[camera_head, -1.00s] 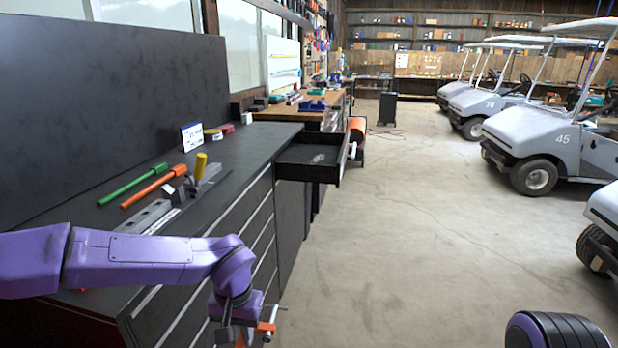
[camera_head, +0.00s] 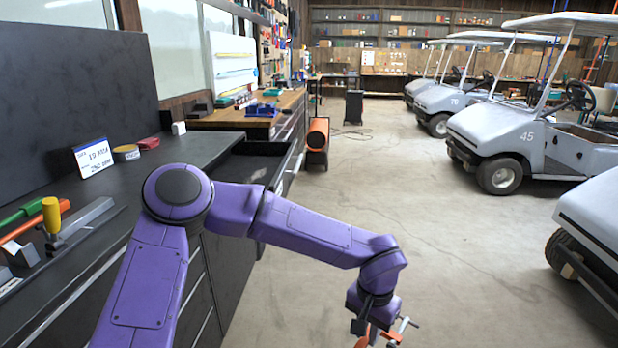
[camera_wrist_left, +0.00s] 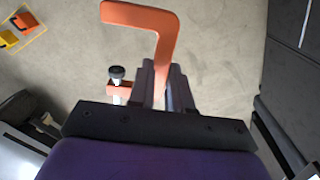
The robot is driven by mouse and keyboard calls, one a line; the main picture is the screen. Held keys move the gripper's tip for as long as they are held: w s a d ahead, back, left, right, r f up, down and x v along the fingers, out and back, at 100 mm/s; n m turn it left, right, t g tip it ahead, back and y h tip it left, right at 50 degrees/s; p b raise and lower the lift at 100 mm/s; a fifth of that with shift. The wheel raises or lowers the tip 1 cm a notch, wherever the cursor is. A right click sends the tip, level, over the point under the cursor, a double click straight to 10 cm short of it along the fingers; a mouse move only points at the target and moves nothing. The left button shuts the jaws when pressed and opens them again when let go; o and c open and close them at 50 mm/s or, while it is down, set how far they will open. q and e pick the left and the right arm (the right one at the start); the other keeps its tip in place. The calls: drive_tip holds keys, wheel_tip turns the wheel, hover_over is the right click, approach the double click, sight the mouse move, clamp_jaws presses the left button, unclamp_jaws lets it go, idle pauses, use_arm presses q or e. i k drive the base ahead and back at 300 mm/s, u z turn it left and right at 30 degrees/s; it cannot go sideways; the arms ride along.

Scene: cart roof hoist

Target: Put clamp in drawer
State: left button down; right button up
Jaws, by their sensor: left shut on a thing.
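My left gripper (camera_head: 368,326) is shut on the orange clamp (camera_head: 388,337) and holds it above the open floor, right of the cabinet. In the left wrist view, the clamp (camera_wrist_left: 152,20) sticks out beyond the gripper (camera_wrist_left: 167,78), with its bent orange arm at the top and its screw with a dark knob on the left. The drawer (camera_head: 237,168) is open, at the far end of the black cabinet. My left arm hides part of its front. The clamp is apart from the drawer. My right gripper is not in view.
The black cabinet top (camera_head: 110,205) carries a yellow-handled tool (camera_head: 51,215), a label sign (camera_head: 93,158) and a tape roll (camera_head: 126,153). An orange cylinder (camera_head: 318,135) stands past the drawer. White carts (camera_head: 520,135) line the right. The floor between is mostly clear.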

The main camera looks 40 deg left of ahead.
sight(258, 176)
drive_tip(key=z, duration=0.15)
drive_tip(key=i, duration=1)
drive_tip(key=u, duration=0.85)
drive_tip(key=i, duration=0.9)
drive_tip(key=u, duration=0.95)
